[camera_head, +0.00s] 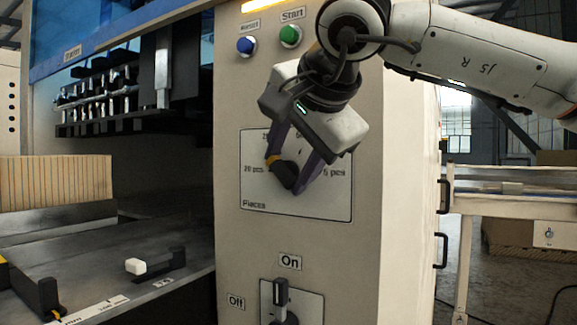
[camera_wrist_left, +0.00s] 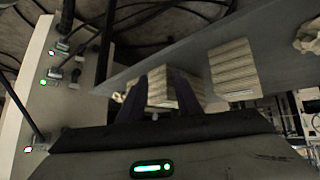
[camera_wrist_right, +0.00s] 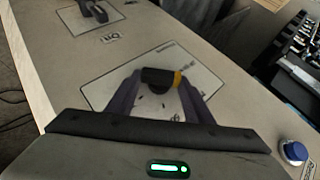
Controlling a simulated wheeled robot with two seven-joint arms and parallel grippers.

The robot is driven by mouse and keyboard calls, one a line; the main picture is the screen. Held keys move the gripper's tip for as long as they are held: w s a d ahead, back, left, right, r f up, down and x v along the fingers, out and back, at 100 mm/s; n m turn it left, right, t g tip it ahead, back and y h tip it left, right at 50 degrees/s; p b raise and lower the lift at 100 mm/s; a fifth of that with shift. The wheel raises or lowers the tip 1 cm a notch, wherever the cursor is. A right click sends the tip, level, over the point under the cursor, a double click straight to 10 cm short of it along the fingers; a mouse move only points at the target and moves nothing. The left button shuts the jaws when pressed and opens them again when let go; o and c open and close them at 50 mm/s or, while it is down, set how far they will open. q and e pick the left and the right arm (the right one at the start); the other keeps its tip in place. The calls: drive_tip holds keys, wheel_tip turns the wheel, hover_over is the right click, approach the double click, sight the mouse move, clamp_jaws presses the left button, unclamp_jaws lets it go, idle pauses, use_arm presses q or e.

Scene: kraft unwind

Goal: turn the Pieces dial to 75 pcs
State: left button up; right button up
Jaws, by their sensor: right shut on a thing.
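The Pieces dial is a dark knob (camera_head: 285,175) with a yellow-orange tip, on a white plate (camera_head: 255,192) on the beige machine panel. My right gripper (camera_head: 291,170) is shut on the knob with its dark purple fingers. The yellow tip points left and slightly up, near the left label. The right label ends in "5 pcs" and is partly hidden by a finger; the top label is mostly hidden. In the right wrist view the knob (camera_wrist_right: 158,78) sits between the fingertips. My left gripper (camera_wrist_left: 158,88) is open, seen only in its own wrist view.
A blue button (camera_head: 246,45) and a green Start button (camera_head: 290,36) sit above the dial. An On/Off switch (camera_head: 281,292) is below. My left wrist view shows board stacks (camera_wrist_left: 233,70) beyond the fingers. Open machine space lies left of the panel.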

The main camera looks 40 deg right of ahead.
use_arm(q)
drive_tip(key=shift+f, duration=0.1)
use_arm(e)
drive_tip(key=t+b, duration=0.1)
drive_tip(key=b, duration=0.2)
drive_tip(key=shift+s+f+b, duration=0.1)
drive_tip(key=shift+f+b, duration=0.2)
drive_tip(key=shift+f, duration=0.1)
drive_tip(key=t+b, duration=0.1)
drive_tip(key=b, duration=0.1)
drive_tip(key=m+b, duration=0.1)
drive_tip(key=b, duration=0.1)
drive_tip(key=shift+s+f+t+y, duration=0.15)
drive_tip(key=shift+t+y, duration=0.15)
drive_tip(key=shift+t, duration=0.1)
drive_tip(key=shift+b, duration=0.5)
drive_tip(key=shift+d+m+t+b, duration=0.1)
drive_tip(key=shift+m+t+b, duration=0.3)
drive_tip(key=shift+b, duration=0.45)
use_arm(q)
drive_tip(key=f, duration=0.1)
drive_tip(key=w+f+t, duration=0.1)
drive_tip(key=shift+w+d+f+n+h, duration=0.1)
drive_tip(key=shift+d+f+n+h, duration=0.2)
drive_tip(key=shift+d+n, duration=0.1)
use_arm(e)
drive_tip(key=shift+r, duration=0.2)
